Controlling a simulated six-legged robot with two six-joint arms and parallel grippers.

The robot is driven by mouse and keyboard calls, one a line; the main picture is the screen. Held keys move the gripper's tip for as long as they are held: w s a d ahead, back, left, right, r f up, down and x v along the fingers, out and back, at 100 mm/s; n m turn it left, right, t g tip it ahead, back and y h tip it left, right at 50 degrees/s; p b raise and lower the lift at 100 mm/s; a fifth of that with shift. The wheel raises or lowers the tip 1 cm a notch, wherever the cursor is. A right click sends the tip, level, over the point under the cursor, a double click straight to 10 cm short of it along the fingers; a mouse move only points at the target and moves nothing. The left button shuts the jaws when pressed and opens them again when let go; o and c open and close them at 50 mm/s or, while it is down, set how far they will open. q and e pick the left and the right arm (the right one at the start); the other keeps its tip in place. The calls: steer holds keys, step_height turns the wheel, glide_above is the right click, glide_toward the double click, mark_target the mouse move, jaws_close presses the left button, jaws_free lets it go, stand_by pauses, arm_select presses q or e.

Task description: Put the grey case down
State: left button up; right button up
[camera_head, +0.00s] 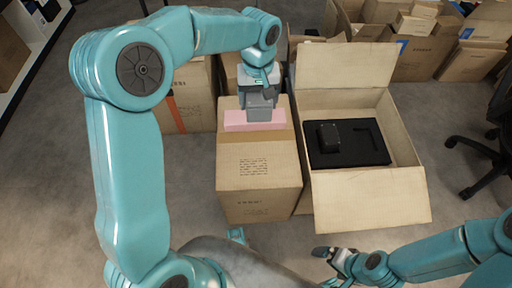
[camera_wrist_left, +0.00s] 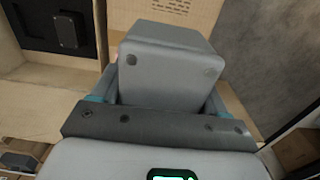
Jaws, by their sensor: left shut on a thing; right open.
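The grey case (camera_head: 262,103) is held over the closed carton (camera_head: 258,170), in front of part of a pink block (camera_head: 238,122) on the carton's top. I cannot tell whether the case touches the block or carton. My left gripper (camera_head: 260,88) is shut on the case. In the left wrist view the case (camera_wrist_left: 168,70) sits between the fingers, its near face showing dark round spots. My right gripper (camera_head: 334,254) is open and empty, low at the front, right of the closed carton.
An open carton (camera_head: 357,205) stands right of the closed one, with a black insert (camera_head: 345,155) holding a dark boxy item (camera_head: 327,137). More cartons (camera_head: 408,60) are stacked behind. A black chair (camera_head: 490,150) is at the right edge. Grey floor is clear at the left.

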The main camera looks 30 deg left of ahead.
mark_target(257, 151)
arm_select(q)
step_height(257, 151, down, 2)
steer(key=shift+a+f+b, duration=0.1)
steer(key=shift+f+b, duration=0.15)
steer(key=shift+b, duration=0.3)
step_height(257, 151, down, 20)
steer(key=b, duration=0.7)
steer(key=shift+r, duration=0.15)
arm_select(e)
step_height(257, 151, down, 9)
steer(key=w+d, duration=0.1)
steer(key=shift+w+m+t, duration=0.15)
steer(key=shift+m+t, duration=0.15)
steer(key=shift+d, duration=0.1)
arm_select(q)
steer(key=shift+f+b, duration=0.2)
steer(key=shift+b, duration=0.1)
steer(key=o, duration=1.1)
steer(key=shift+r, duration=0.1)
